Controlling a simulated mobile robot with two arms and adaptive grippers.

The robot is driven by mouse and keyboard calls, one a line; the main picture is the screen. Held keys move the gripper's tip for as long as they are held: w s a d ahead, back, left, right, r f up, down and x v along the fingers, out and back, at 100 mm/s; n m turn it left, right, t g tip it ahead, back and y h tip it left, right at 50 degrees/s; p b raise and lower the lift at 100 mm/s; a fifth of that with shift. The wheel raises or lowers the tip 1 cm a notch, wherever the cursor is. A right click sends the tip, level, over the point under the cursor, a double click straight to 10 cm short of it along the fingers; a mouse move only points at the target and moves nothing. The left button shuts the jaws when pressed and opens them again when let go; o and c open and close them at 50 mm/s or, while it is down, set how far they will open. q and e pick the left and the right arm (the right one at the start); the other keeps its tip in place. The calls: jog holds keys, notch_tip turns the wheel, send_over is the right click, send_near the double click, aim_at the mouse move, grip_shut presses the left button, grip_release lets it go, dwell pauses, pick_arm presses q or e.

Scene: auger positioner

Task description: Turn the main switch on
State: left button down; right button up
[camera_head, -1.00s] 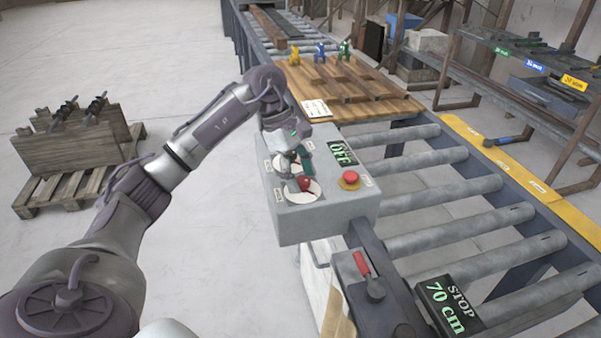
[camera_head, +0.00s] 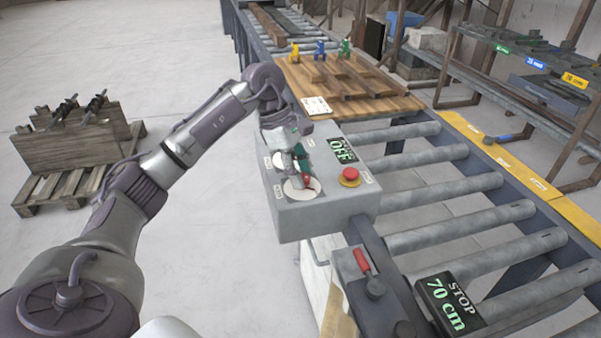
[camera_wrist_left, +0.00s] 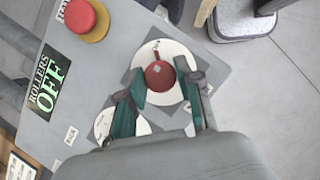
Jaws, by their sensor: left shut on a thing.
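A grey control box (camera_head: 325,213) stands beside the roller conveyor. On its top is a red switch knob (camera_head: 306,181) on a white round dial (camera_head: 299,192). In the left wrist view the red knob (camera_wrist_left: 160,75) sits on its dial (camera_wrist_left: 172,50), with a red mark at the dial's edge. My left gripper (camera_head: 303,172) is shut on the red knob, its green-padded fingers on either side of it (camera_wrist_left: 161,82). The display (camera_head: 342,150) on the box reads OFF; the left wrist view shows "ROLLERS OFF" (camera_wrist_left: 47,84). My right gripper is not in view.
A red mushroom button (camera_head: 349,177) on a yellow base is on the same box, right of the knob. A second white dial (camera_wrist_left: 122,125) is partly hidden by my gripper. A red-handled lever (camera_head: 362,262) and a "STOP 70 cm" display (camera_head: 449,305) are nearer me.

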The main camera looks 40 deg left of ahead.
pick_arm(q)
jog(key=n+t+b, duration=0.1)
jog(key=n, duration=0.2)
jog(key=shift+f+b, duration=0.1)
jog(key=shift+b, duration=0.2)
jog(key=n+t, duration=0.1)
jog(key=n, duration=0.1)
jog(key=n+y+b, duration=0.1)
jog(key=n, duration=0.1)
jog(key=shift+s+n+t+b, duration=0.15)
jog(key=shift+n+t+b, duration=0.15)
jog(key=shift+t, duration=0.1)
jog(key=n+y, duration=0.1)
jog(key=n, duration=0.1)
jog(key=n+t+y+b, duration=0.1)
jog(key=n, duration=0.2)
jog(key=shift+d, duration=0.15)
jog(key=shift+d+n+y+b, duration=0.1)
jog(key=shift+n+y+b, duration=0.6)
jog(key=shift+n, duration=1.6)
jog(key=c, duration=0.8)
grip_release()
jog(key=shift+r, duration=0.25)
